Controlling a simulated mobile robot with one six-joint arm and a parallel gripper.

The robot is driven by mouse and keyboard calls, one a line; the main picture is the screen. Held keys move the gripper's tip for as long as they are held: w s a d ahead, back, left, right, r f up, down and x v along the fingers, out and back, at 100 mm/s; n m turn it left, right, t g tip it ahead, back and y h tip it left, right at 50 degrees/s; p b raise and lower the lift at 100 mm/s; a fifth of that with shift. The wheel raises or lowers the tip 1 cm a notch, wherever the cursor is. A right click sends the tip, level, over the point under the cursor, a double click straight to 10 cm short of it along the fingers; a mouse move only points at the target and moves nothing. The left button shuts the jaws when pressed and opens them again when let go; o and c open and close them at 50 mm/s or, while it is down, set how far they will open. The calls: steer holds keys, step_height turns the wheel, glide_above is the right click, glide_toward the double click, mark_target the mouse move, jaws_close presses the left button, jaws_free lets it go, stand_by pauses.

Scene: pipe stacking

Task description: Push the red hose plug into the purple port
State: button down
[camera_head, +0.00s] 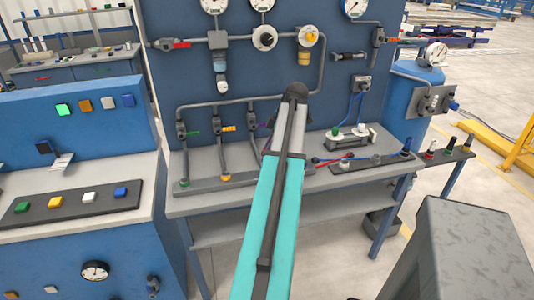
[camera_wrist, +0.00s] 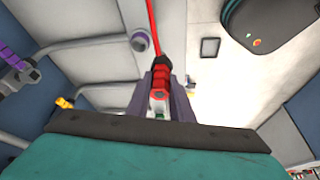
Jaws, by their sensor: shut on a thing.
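The red plug (camera_wrist: 161,78) sits between the two grey-purple fingers of my gripper (camera_wrist: 166,86) in the wrist view. The gripper is shut on it. A red hose (camera_wrist: 153,25) runs from the plug up out of the picture. In the wrist view a purple part (camera_wrist: 14,58) shows at the far left, well apart from the plug; I cannot tell whether it is the port or a valve handle. In the head view my arm hides the gripper and plug. The red hose (camera_head: 325,160) shows there just right of the arm, above the bench. No purple port is clearly visible there.
A workbench (camera_head: 207,204) stands before a blue panel (camera_head: 190,78) with gauges, valves and grey pipes. A block with hose fittings (camera_head: 350,140) stands right of my arm. A button console (camera_head: 70,205) is at left. A yellow-handled valve (camera_wrist: 65,102) shows in the wrist view.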

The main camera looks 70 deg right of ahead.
steer(key=shift+r+p, duration=2.1)
steer(key=shift+r, duration=1.75)
steer(key=w+a+m, duration=0.1)
steer(key=w+a, duration=1.2)
steer(key=w, duration=0.3)
steer(key=w+a+m, duration=0.1)
steer(key=w+a, duration=1.1)
steer(key=w, duration=0.4)
steer(key=w+a, duration=0.4)
steer(key=a, duration=0.9)
steer(key=w+a+r+m+h, duration=0.1)
steer(key=w+a, duration=0.3)
steer(key=a, duration=0.8)
steer(key=w+a+m, duration=0.1)
steer(key=w+a, duration=0.2)
steer(key=a, duration=1)
steer(key=shift+w+a+r+h, duration=0.3)
steer(key=shift+w+r, duration=0.1)
